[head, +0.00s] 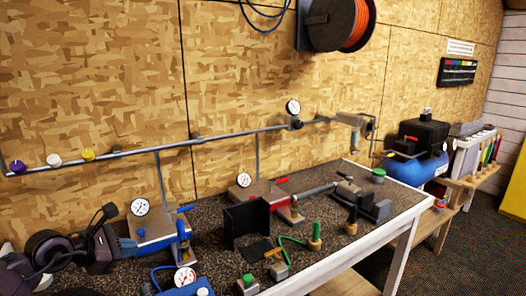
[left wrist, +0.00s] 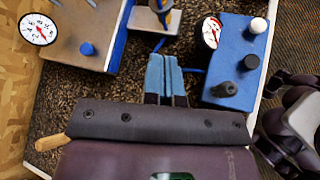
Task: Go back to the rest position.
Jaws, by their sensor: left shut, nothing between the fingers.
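My left gripper (head: 128,246) comes in from the left in the head view, low over the near left part of the workbench (head: 328,258). Its blue fingers are shut with nothing between them. In the left wrist view the closed fingertips (left wrist: 166,62) are side by side over the speckled bench top, apart from the blue box on the right. My right gripper does not show in either view.
A gauge stand (head: 155,228) is just right of the left gripper, and a blue box with a gauge (head: 184,279) is in front. A black holder (head: 246,219), green-handled parts (head: 316,232) and a vise (head: 362,198) stand farther right. A pipe (head: 225,137) runs along the wall.

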